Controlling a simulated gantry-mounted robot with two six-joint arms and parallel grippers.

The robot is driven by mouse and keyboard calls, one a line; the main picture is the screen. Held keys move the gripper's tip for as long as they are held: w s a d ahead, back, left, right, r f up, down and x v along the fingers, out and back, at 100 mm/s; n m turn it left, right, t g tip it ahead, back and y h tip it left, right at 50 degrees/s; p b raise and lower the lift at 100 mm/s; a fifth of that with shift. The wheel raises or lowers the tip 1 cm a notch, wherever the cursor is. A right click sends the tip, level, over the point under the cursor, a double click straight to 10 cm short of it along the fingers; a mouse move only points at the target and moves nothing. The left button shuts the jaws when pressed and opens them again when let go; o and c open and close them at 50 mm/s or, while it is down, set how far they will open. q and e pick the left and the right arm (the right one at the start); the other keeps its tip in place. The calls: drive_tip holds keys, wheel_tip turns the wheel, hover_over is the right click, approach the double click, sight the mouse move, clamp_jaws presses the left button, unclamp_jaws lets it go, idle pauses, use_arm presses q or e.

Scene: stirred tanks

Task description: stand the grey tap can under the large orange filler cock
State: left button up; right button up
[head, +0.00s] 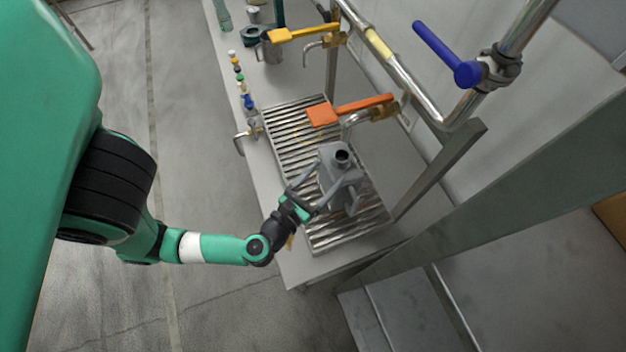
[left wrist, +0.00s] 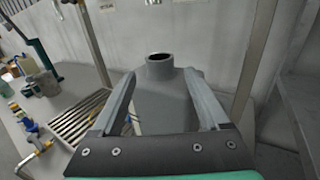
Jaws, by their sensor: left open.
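The grey tap can (head: 342,168) stands upright on the slatted metal grate, near its front end. Its dark round neck opening shows on top. The large orange filler cock (head: 347,110) has an orange handle and a bent metal spout over the grate, behind the can. My left gripper (head: 318,190) is at the can, with its fingers open on either side of it. In the left wrist view the can (left wrist: 172,97) stands between the two spread fingers (left wrist: 165,100). I cannot tell whether the fingers touch it. My right gripper is not in view.
The grate (head: 285,135) lies on a pale bench. A yellow-handled cock (head: 305,33), a metal jug (head: 270,47) and a row of small coloured knobs (head: 240,78) are further back. A blue-handled valve (head: 455,62) and pipes are overhead. A grey post (head: 440,165) stands right of the can.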

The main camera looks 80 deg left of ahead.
use_arm(q)
drive_tip(key=shift+b+v, duration=0.3)
drive_tip(key=shift+v, duration=2.2)
